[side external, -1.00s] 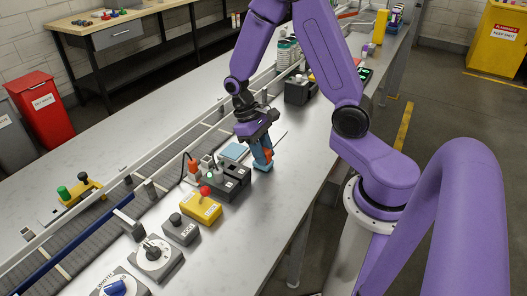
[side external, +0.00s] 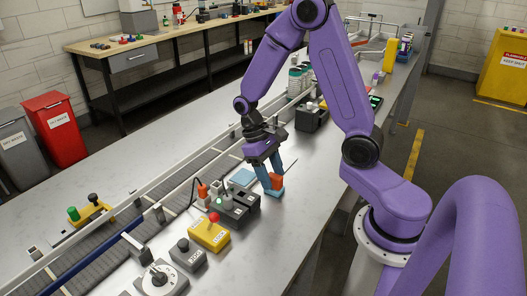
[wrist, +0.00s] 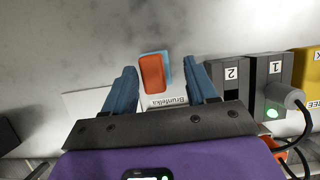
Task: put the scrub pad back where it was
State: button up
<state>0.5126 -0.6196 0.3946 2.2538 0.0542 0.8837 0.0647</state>
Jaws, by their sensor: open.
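The scrub pad (wrist: 152,73) looks like a small orange-red block with a light-blue layer showing along its edge. In the side view, my gripper (side external: 270,180) points down at the pad.
A pale label with printed letters (wrist: 168,101) lies by the pad. The dark control box (side external: 234,207) stands close on the right in the wrist view. The table beyond the pad is clear.

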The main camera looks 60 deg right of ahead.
jog(key=v, duration=1)
jog(key=s+a+n+t, duration=0.2)
jog(key=s+a+n, duration=0.2)
jog(key=s, duration=0.6)
jog(key=s+a+n+t, duration=0.2)
jog(key=s+a+n, duration=0.2)
jog(key=s+n, duration=0.4)
jog(key=shift+s+a+r+n+t, duration=0.3)
jog(key=shift+s+a+r, duration=0.1)
jog(key=shift+s, duration=0.65)
